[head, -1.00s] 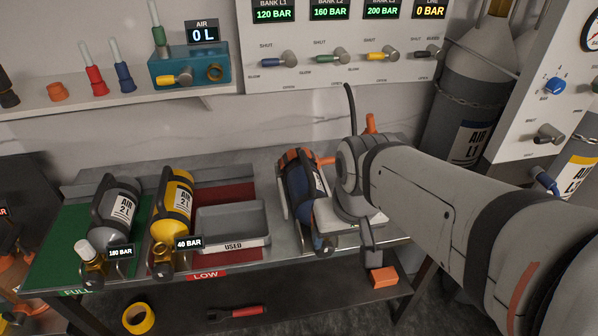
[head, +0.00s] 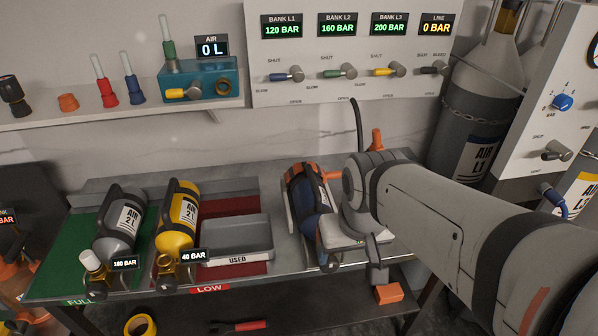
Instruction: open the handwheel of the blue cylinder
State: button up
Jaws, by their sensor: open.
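The blue cylinder (head: 314,222), with orange and dark bands at its far end, lies on the bench right of the middle. Its near end (head: 329,262) points toward the bench's front edge; the handwheel is too small and partly covered to make out. My gripper (head: 362,246) is just right of this near end, pointing down, with my arm reaching in from the right. Its jaws are open and nothing shows between them. One grey finger hangs over the front edge; the other is hard to make out. I cannot tell whether the gripper touches the cylinder.
A grey cylinder (head: 121,222) at 180 BAR and a yellow cylinder (head: 178,225) at 40 BAR lie to the left. A grey USED tray (head: 236,259) sits between them and the blue cylinder. An orange block (head: 389,293) is below the gripper. A valve panel (head: 340,92) is behind.

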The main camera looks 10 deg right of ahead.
aim_at(331, 264)
jog(key=u, duration=0.75)
jog(key=k, duration=2)
jog(key=z, duration=0.65)
jog(key=i, duration=1)
jog(key=z, duration=0.05)
